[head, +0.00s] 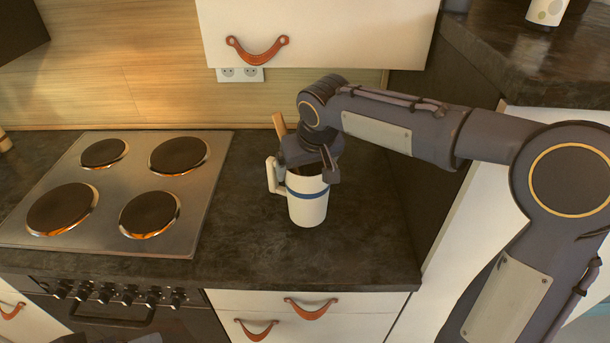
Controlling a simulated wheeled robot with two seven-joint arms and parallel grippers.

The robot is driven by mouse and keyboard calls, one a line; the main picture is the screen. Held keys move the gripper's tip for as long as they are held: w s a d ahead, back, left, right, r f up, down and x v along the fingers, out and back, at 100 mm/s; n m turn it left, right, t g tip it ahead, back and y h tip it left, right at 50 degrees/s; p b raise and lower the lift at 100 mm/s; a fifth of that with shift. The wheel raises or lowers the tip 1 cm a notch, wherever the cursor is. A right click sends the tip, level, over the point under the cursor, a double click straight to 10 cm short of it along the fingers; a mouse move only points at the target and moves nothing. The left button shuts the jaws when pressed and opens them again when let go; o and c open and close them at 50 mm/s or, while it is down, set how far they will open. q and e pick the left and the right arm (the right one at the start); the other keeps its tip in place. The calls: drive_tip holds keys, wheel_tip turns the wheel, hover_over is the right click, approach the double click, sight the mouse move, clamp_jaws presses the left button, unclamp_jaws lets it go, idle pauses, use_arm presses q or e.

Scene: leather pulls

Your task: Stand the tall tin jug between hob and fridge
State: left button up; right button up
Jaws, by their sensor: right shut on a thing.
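The tall tin jug (307,205) is cream white with a blue band and a handle on its left side. It is upright at the dark counter (255,245), between the hob (130,190) and the white fridge side (458,220). I cannot tell whether its base touches the counter. My right gripper (312,172) comes down from above and is shut on the jug at its rim. The gripper hides part of the rim and the jug's mouth.
A wooden handle (279,124) stands up behind the jug. A white wall cupboard (320,35) with a leather pull hangs above the counter. The hob's plates lie to the left. Counter is bare in front of the jug and to its right.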

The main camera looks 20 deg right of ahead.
drive_tip(key=shift+w+a+f, duration=0.1)
drive_tip(key=shift+w+f, duration=0.05)
drive_tip(key=shift+f, duration=1.7)
drive_tip(key=o, duration=1.1)
drive_tip(key=shift+c, duration=0.2)
drive_tip(key=shift+r, duration=0.35)
drive_tip(key=a+v, duration=0.1)
drive_tip(key=v, duration=1)
drive_tip(key=s+d+f+m+y, duration=0.1)
drive_tip(key=s+d+f, duration=0.1)
drive_tip(key=s+d, duration=0.35)
drive_tip(key=s+d+f, duration=0.2)
drive_tip(key=s, duration=0.6)
drive_tip(key=s+a+f+m+t+y, duration=0.1)
drive_tip(key=s+f+m+y, duration=0.1)
drive_tip(key=s+f, duration=0.6)
drive_tip(key=s, duration=0.2)
drive_tip(key=shift+s+f, duration=0.15)
drive_tip(key=shift+s, duration=0.1)
